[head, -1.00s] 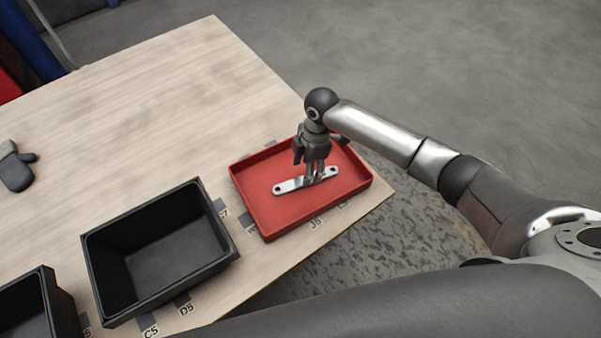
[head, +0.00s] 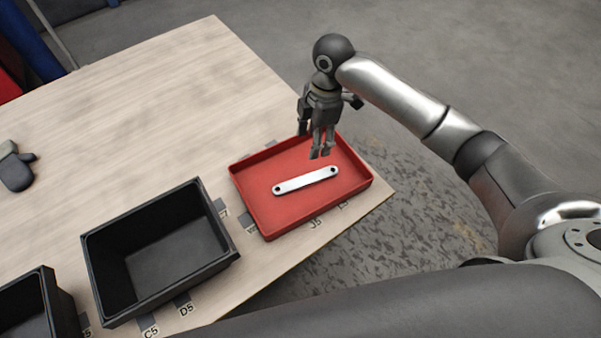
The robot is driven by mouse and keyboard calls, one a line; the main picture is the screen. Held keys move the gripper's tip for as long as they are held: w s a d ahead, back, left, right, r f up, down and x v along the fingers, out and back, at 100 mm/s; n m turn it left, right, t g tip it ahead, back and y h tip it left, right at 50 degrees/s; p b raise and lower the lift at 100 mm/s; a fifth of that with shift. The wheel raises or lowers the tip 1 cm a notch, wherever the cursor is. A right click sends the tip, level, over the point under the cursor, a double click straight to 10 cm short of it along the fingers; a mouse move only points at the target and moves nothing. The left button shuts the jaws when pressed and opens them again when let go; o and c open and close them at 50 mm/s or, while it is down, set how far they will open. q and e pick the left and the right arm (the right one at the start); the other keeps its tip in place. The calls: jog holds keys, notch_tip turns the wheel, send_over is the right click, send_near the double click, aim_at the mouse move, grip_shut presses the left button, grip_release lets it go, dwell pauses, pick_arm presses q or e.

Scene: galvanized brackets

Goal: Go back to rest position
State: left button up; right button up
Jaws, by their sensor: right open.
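My right gripper (head: 319,153) is open and empty, pointing down above the far part of the red tray (head: 262,215). A flat galvanized bracket (head: 305,181) with a hole at each end lies in the tray. The gripper is apart from the bracket, higher up and toward the back. My left gripper is not in view.
A black bin (head: 104,275) stands left of the red tray on the wooden table (head: 190,90). Another black bin (head: 48,290) is cut off at the lower left. A dark glove (head: 16,170) lies at the left edge. The table's far middle is clear.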

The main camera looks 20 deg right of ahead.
dwell(0.4)
jog(key=s+a+f+m+t+y, duration=0.1)
jog(key=s+a+f+m, duration=0.25)
jog(key=s, duration=0.25)
jog(key=s+a+f+m+t+y, duration=0.1)
jog(key=s+a+f+m, duration=0.25)
jog(key=s, duration=0.35)
jog(key=s+d+m+t+h, duration=0.2)
jog(key=s+d+m+h, duration=0.1)
jog(key=s+d+m, duration=0.9)
notch_tip(320, 180, down, 28)
jog(key=s+a+r+n+g, duration=0.1)
jog(key=s+n+g, duration=0.1)
jog(key=s+d+f, duration=0.2)
jog(key=s+f, duration=1.3)
jog(key=s, duration=0.1)
jog(key=shift+s+d+f+g, duration=0.2)
jog(key=shift+d+f+g, duration=0.15)
jog(key=shift+d+g, duration=0.05)
